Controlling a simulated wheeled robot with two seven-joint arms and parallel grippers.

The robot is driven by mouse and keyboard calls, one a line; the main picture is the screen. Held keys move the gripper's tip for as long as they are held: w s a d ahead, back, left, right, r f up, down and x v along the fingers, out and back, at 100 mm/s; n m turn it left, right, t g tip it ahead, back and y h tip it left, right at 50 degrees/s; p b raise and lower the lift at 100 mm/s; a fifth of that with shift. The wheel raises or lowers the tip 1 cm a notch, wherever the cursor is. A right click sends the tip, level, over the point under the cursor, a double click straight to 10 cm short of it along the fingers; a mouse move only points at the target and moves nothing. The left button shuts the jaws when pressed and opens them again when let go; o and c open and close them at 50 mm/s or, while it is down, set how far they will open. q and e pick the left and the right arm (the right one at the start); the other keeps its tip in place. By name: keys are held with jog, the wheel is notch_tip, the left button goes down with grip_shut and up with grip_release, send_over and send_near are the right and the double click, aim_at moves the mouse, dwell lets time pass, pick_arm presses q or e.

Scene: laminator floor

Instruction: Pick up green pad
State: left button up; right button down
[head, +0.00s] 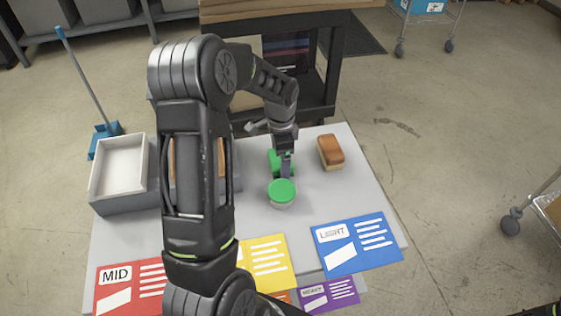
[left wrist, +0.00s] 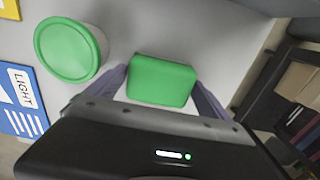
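The green pad (left wrist: 161,81) is a rounded green block lying on the grey table. In the left wrist view it sits between the two spread fingers of my left gripper (left wrist: 161,88), with a small gap showing at its sides. In the head view the pad (head: 273,160) is partly hidden behind my left gripper (head: 286,170), which points down at it. My right gripper is not in either view.
A round tub with a green lid (head: 282,192) stands just in front of the pad. A brown-topped block (head: 330,151) lies to the right. A white-grey bin (head: 93,180) is at the left. Coloured cards, including a blue one (head: 356,244), lie along the front.

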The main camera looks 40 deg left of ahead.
pick_arm(q)
jog(key=c, duration=1.1)
jog(key=shift+o, duration=0.2)
notch_tip(320, 180, up, 9)
jog(key=p, duration=0.5)
jog(key=shift+p, duration=0.4)
jog(key=shift+r, duration=0.55)
jog(key=o, duration=0.9)
jog(key=c, duration=0.7)
